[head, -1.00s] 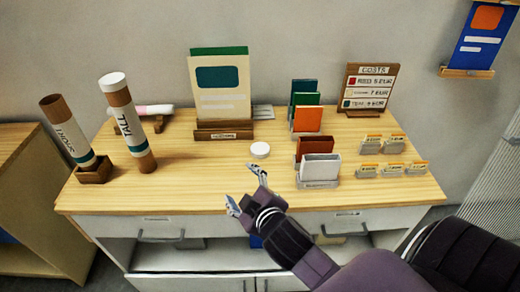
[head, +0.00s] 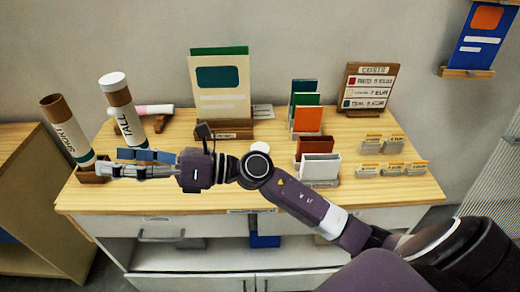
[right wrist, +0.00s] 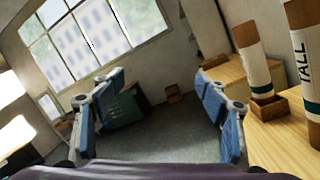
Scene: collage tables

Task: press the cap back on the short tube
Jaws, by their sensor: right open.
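The short tube (head: 66,130), brown and white with an open top and no cap on it, leans in a small wooden holder (head: 92,178) at the table's left. It also shows at the right of the right wrist view (right wrist: 252,62). The white cap (head: 260,147) lies on the table, partly hidden behind my right arm. My right gripper (head: 110,162) is open and empty, pointing left, with its fingers near the holder and the lower part of the short tube. In the right wrist view the short tube is outside the fingers (right wrist: 160,112). My left gripper is not in view.
The tall tube (head: 122,107) stands tilted with a white cap on, just behind my right gripper. A display stand (head: 220,90), card holders (head: 320,168) and a price sign (head: 368,88) stand on the table (head: 200,205). The table's front edge is bare.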

